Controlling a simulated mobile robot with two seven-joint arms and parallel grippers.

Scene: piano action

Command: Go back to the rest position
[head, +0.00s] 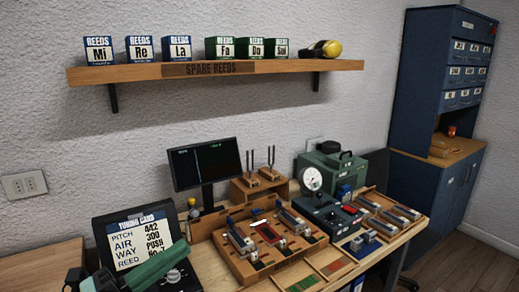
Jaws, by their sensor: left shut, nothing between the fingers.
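My right gripper is not in view.
The workbench holds a wooden tray (262,273) with several reed parts, a dark device with a gauge (312,179), a monitor (204,163) and tuning forks (260,160). A shelf (150,73) with reed boxes is above. A blue cabinet (415,100) stands at right.

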